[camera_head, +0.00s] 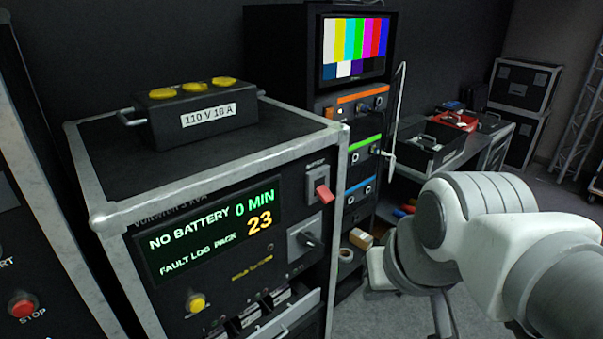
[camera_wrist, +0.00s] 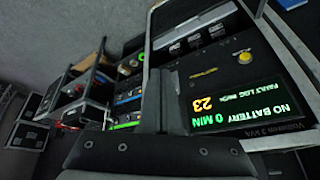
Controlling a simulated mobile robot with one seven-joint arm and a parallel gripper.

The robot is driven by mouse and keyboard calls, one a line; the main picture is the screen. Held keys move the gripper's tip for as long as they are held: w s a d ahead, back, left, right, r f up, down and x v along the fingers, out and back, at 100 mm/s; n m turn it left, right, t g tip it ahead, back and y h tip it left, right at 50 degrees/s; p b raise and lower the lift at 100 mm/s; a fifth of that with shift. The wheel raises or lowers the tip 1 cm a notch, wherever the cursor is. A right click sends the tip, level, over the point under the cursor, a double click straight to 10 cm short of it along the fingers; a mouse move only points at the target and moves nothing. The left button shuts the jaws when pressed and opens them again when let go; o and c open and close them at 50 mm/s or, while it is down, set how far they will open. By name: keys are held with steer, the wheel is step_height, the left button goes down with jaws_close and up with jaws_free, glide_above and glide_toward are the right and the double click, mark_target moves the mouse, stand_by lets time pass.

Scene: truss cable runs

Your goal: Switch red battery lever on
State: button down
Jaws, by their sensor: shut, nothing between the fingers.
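The red battery lever (camera_head: 323,193) sits on a small light plate at the upper right of the power unit's front, under a label, in the head view. Its red handle points downward and outward. The unit's display (camera_head: 210,230) reads "NO BATTERY 0 MIN" and "23"; it also shows upside down in the wrist view (camera_wrist: 245,105). My gripper (camera_wrist: 153,75) is shut and empty, reaching up the middle of the wrist view in front of the unit. The lever cannot be seen there; my gripper covers that part of the panel. In the head view the gripper is out of sight.
Below the lever is a black rotary switch (camera_head: 309,239) on a grey plate. A yellow button (camera_head: 196,302) and an open drawer (camera_head: 285,320) are lower down. A black box (camera_head: 205,115) with yellow caps stands on top. A rack (camera_head: 318,60) with a monitor stands behind.

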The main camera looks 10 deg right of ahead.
mark_target(325, 195)
steer(key=w+a+f+m+g+y+b, duration=0.1)
steer(key=w+a+f+m+y+b, duration=0.35)
steer(key=w+f+m, duration=0.2)
steer(key=w+a+f+m+g+y+b, duration=0.1)
steer(key=w+a+f+m+y+b, duration=0.2)
steer(key=w+f+m+y, duration=0.4)
steer(key=w+d+f+m+t+b, duration=0.4)
steer(key=w+d+m+t, duration=0.9)
steer(key=w+m, duration=0.1)
steer(key=shift+w+m, duration=0.15)
steer(key=shift+m, duration=0.3)
steer(key=shift+d+f, duration=0.1)
steer(key=b+x, duration=0.1)
steer(key=x, duration=0.9)
steer(key=shift+f+b, duration=0.1)
steer(key=shift+b, duration=0.3)
steer(key=shift+s+d+r, duration=0.2)
steer(key=shift+s+r, duration=0.05)
steer(key=shift+r, duration=0.35)
steer(key=shift+s+d+r, duration=0.2)
steer(key=shift+s+r, duration=0.05)
steer(key=shift+r, duration=0.35)
steer(key=shift+s+d+r, duration=0.25)
steer(key=shift+r, duration=0.35)
